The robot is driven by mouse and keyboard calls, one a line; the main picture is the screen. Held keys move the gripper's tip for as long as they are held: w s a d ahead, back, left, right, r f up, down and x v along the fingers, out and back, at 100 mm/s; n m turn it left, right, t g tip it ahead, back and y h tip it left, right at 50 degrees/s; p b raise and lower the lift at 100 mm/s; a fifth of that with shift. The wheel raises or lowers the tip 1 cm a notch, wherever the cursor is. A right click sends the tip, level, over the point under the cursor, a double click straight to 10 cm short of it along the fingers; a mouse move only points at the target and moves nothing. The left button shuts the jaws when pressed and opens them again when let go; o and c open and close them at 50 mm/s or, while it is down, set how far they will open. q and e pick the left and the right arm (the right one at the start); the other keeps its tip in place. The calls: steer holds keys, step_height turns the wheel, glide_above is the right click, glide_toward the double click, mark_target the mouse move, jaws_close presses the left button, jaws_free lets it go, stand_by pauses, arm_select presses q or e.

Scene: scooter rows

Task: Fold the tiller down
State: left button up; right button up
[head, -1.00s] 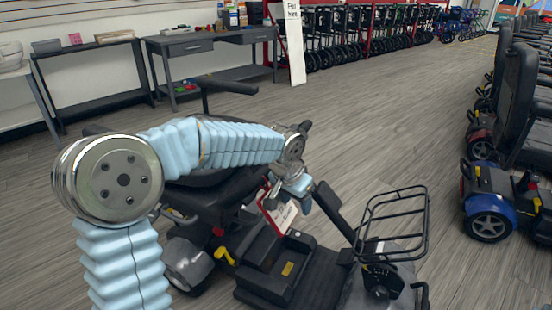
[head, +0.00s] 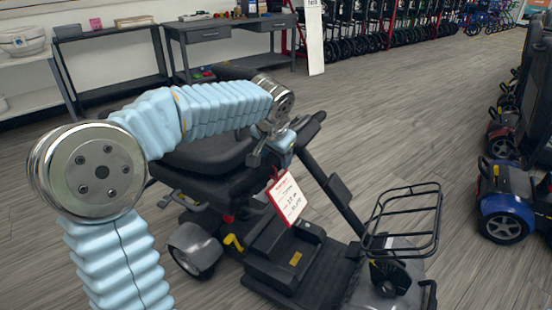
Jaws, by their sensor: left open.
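A black mobility scooter stands on the floor in front of me. Its tiller (head: 332,190) is a dark post rising from behind the front basket and leaning back toward the seat (head: 207,156). The dark handlebar end at its top is partly hidden behind my arm. A red-edged white price tag (head: 287,197) hangs below the handlebar. My left gripper (head: 270,152) is open at the top of the tiller, beside the handlebar; I cannot tell whether it touches. My right gripper is not in view.
The scooter's wire basket (head: 404,222) stands at its front. A blue scooter (head: 505,205) and others line the right side. Grey desks (head: 222,35) and a row of rollators stand at the back. The floor right of the tiller is clear.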

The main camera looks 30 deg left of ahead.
arm_select(q)
steer(key=shift+x, duration=0.9)
jaws_close()
